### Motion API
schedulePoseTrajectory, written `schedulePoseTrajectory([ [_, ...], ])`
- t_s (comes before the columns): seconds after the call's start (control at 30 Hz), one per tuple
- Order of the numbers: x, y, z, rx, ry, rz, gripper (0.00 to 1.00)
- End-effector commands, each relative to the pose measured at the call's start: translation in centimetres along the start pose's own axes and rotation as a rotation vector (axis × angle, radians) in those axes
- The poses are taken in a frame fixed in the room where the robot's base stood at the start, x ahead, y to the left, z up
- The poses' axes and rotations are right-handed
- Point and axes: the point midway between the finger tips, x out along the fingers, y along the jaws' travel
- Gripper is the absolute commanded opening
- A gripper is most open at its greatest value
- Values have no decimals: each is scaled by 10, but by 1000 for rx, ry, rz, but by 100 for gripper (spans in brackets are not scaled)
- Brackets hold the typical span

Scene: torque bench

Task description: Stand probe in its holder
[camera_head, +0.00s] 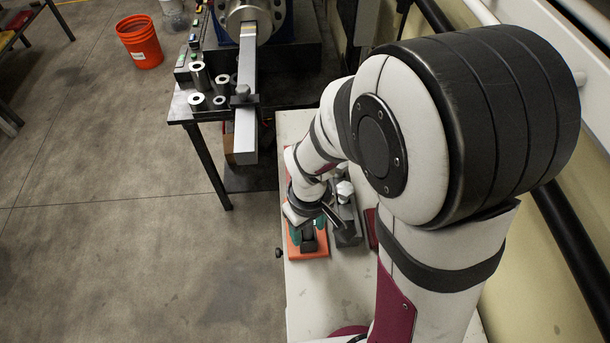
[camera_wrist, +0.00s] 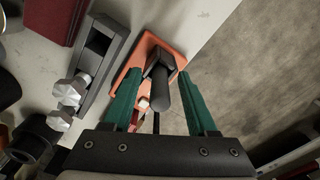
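My gripper (camera_wrist: 161,73) has two green fingers standing wide apart, with its tips down near an orange base plate. Between the fingers, a dark rounded rod, apparently the probe (camera_wrist: 161,98), points up toward the wrist camera, with visible gaps to either side of it. Its lower end meets a dark angular block, apparently the holder (camera_wrist: 159,66), on the orange base (camera_wrist: 135,65). I cannot tell how deep the rod sits, or whether the fingertips touch the dark block. In the head view, the gripper (camera_head: 308,230) is over the orange base (camera_head: 318,249), with a dark part between the green fingers.
A grey fixture (camera_head: 347,222) with a pale knob stands right beside the orange base. A dark red block (camera_head: 371,229) lies beyond it. The white bench top (camera_head: 320,285) is clear toward the front. The bench edge is close on the left, with floor beyond.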

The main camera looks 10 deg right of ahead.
Motion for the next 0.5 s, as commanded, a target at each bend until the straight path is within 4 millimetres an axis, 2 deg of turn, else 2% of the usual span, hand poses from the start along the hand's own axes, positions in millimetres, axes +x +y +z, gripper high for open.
schedulePoseTrajectory([
  [0.23,0,0,0,0,0,0,58],
  [0.33,-7,0,-1,0,2,1,58],
  [0.5,-45,1,-2,0,8,3,58],
])
